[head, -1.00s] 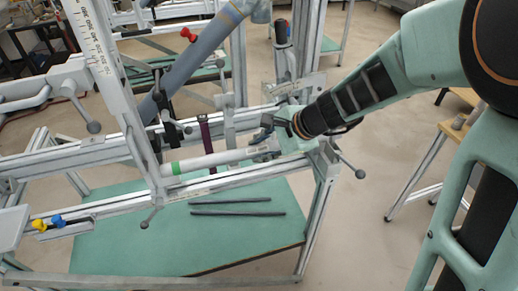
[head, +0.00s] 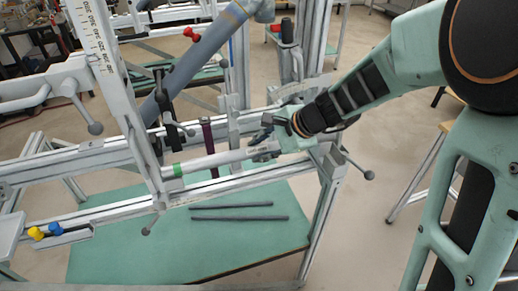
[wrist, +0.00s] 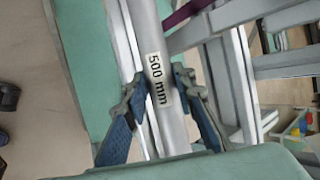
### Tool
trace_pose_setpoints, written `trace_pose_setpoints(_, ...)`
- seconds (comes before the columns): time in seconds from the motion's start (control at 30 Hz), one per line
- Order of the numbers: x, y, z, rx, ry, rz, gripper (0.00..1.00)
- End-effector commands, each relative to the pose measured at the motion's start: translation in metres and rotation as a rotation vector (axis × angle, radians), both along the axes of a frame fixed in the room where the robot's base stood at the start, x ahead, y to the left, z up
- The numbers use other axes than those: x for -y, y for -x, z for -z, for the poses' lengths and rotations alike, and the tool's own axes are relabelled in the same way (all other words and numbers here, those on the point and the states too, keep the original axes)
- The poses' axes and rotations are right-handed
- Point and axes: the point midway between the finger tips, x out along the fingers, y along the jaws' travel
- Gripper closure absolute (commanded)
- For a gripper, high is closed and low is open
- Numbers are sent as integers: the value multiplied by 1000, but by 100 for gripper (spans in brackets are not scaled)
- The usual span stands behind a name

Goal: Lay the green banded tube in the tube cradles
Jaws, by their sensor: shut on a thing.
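The green banded tube (head: 207,162) is pale grey with a green band (head: 178,170) near its left end. It lies nearly level along the front rail of the frame jig, inside the frame. My gripper (head: 262,149) is shut on it near its right end. In the wrist view my gripper (wrist: 157,88) has a finger on each side of the tube (wrist: 148,45), beside a "500 mm" label (wrist: 158,78). The left tip passes behind or close to an upright. I cannot make out the cradles clearly, nor whether the tube touches a support.
A slanted blue-grey tube (head: 205,55) and a ruled upright (head: 95,50) stand at the left. A dark purple strap (head: 208,135) hangs behind the tube. Two dark rods (head: 240,217) lie on the green shelf (head: 225,248) below. A clamp handle (head: 369,175) sticks out at the right corner.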

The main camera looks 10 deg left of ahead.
Motion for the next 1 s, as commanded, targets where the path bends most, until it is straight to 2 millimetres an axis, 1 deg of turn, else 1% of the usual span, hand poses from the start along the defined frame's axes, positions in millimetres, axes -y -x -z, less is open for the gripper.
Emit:
trace_pose_setpoints(0.7,0,-1,3,2,0,0,100)
trace_pose_setpoints(0.73,0,-1,3,2,0,0,72)
trace_pose_setpoints(0.9,0,0,3,1,-1,0,55)
trace_pose_setpoints(1.0,0,0,3,1,-1,0,55)
